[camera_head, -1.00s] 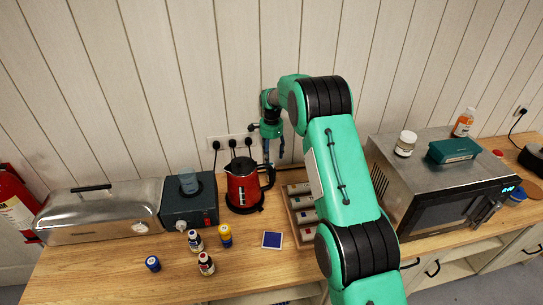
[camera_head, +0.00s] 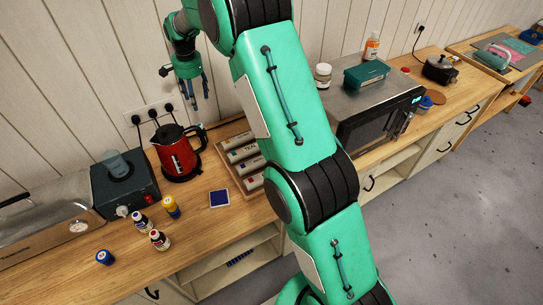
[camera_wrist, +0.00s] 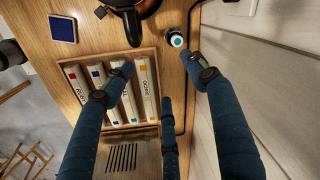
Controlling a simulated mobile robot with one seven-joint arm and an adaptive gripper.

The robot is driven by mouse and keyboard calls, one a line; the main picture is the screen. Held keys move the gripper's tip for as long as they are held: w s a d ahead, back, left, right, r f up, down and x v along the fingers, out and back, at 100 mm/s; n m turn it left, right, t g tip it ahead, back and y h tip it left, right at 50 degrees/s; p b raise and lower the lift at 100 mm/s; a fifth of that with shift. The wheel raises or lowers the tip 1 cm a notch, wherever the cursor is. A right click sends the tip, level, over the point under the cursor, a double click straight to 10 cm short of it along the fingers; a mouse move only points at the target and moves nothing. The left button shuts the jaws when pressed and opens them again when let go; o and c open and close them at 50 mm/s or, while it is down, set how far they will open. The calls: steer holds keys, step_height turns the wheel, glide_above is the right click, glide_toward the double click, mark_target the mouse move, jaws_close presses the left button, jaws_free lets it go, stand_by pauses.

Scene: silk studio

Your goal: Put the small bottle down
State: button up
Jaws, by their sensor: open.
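A small bottle with a white and teal top (camera_wrist: 176,39) stands upright on the counter in the wrist view, between the kettle and the wall. I cannot make it out in the head view.
The red kettle (camera_head: 178,157) and a wooden tray of labelled boxes (camera_head: 223,140) are close by. Several small bottles (camera_head: 160,240) stand at the front left, near a blue square pad (camera_head: 219,198). The microwave (camera_head: 350,105) is to the right, with a white jar (camera_head: 323,75) on top.

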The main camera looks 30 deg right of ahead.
steer(key=s+d+r+n+t, duration=0.15)
steer(key=s+r+n, duration=0.35)
steer(key=s+r, duration=1.85)
steer(key=s+f+n+t, duration=0.1)
steer(key=s+n, duration=0.1)
steer(key=s, duration=1.4)
steer(key=s+f+n+t, duration=0.2)
steer(key=s+n, duration=0.1)
steer(key=s, duration=1.3)
steer(key=shift+s+d+f+n, duration=0.15)
steer(key=shift+d+f+n, duration=0.05)
steer(key=shift+f+n, duration=0.1)
step_height(320, 180, down, 11)
steer(key=b, duration=1.1)
steer(key=shift+o, duration=0.5)
steer(key=shift+f, duration=0.1)
